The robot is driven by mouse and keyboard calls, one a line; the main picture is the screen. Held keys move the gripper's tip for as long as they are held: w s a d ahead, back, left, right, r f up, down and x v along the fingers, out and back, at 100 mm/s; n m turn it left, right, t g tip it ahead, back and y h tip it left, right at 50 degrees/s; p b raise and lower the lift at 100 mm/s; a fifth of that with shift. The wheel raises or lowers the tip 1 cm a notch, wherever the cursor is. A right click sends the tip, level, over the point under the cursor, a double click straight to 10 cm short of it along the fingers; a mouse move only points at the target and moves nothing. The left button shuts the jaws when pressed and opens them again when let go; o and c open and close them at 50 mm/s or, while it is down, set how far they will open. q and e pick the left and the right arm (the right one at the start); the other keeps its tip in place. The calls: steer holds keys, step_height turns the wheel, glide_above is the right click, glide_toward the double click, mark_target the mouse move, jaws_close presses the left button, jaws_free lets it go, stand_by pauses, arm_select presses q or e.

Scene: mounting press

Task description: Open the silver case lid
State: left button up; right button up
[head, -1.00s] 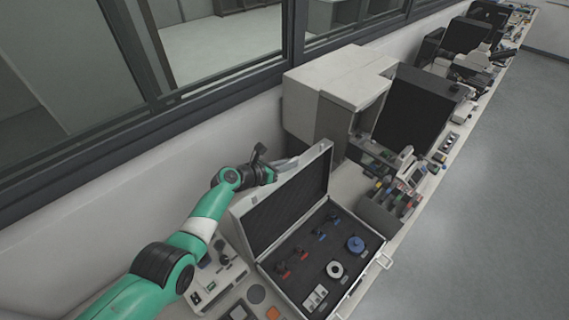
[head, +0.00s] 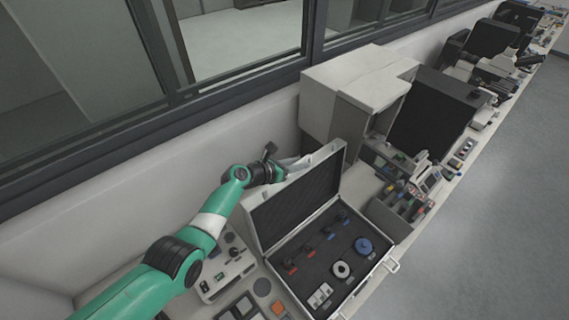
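The silver case (head: 377,262) stands on the bench with its lid (head: 294,196) raised to a steep, open angle. Its dark foam base shows a blue disc (head: 363,246), a pale ring (head: 341,269) and several small red and blue parts. My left gripper (head: 281,165) is behind the upper edge of the lid, near its back face. Its fingertips are partly hidden by the lid, so I cannot tell whether they touch it or how far apart they are. My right gripper is not in the head view.
A large light-grey machine (head: 352,85) stands behind and right of the case. A control box (head: 226,268) is at the left of the case. A rack of small tools (head: 405,199) is close on the right. The window wall runs behind the bench.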

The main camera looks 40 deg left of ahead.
arm_select(q)
steer(key=p+v, duration=0.3)
steer(key=v, duration=0.2)
steer(key=shift+s+r+p, duration=0.15)
steer(key=shift+r+p, duration=0.15)
steer(key=shift+p, duration=0.05)
steer(key=p+v, duration=0.1)
steer(key=v, duration=0.3)
steer(key=shift+s+f, duration=0.1)
steer(key=shift+f, duration=0.1)
steer(key=shift+s+a+r, duration=0.1)
steer(key=shift+s+a, duration=0.05)
steer(key=shift+s, duration=0.25)
